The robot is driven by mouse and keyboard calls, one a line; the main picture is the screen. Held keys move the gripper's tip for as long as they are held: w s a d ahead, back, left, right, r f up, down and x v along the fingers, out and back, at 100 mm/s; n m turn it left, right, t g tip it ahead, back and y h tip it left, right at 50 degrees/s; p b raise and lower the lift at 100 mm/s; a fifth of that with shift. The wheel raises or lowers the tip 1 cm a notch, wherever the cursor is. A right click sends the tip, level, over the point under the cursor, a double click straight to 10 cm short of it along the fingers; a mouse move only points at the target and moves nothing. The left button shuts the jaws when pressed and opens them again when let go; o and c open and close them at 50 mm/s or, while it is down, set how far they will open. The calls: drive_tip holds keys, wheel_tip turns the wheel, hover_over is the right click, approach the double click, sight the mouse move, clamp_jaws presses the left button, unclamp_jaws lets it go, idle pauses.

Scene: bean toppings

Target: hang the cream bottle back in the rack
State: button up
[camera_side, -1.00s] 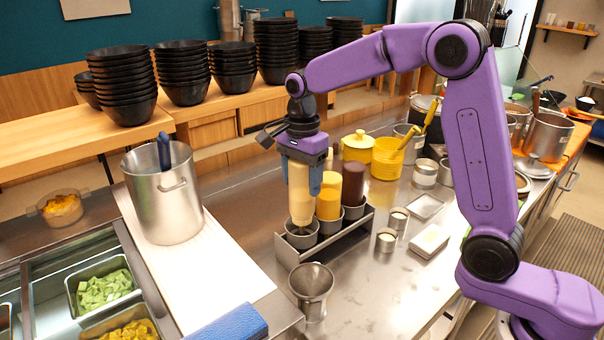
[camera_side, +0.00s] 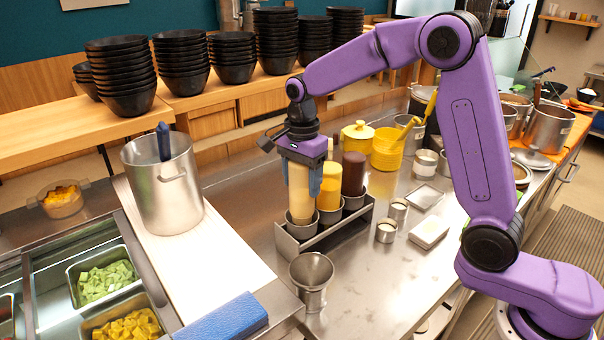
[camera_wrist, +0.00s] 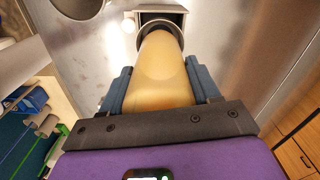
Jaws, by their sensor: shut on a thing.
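The cream bottle (camera_side: 299,192) is upright with its lower end inside the nearest cup of the metal rack (camera_side: 288,245). My gripper (camera_side: 301,178) is shut on the bottle from above, its blue fingers on either side. In the wrist view the bottle (camera_wrist: 162,75) runs between the fingers of my gripper (camera_wrist: 163,88), and its far end enters a round metal cup (camera_wrist: 143,30). The bottle's tip is hidden inside the cup. A yellow bottle (camera_side: 330,188) and a dark brown bottle (camera_side: 353,175) stand in the rack's other cups.
An empty metal cup (camera_side: 312,280) stands just in front of the rack. A large steel pot (camera_side: 165,195) is on the white board at left. Yellow pots (camera_side: 388,150) stand behind.

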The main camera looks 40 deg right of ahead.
sight(302, 195)
drive_tip(key=shift+f, duration=0.75)
drive_tip(key=shift+f, duration=0.2)
drive_tip(key=shift+f, duration=1.2)
drive_tip(key=o, duration=0.9)
drive_tip(key=shift+r, duration=3.8)
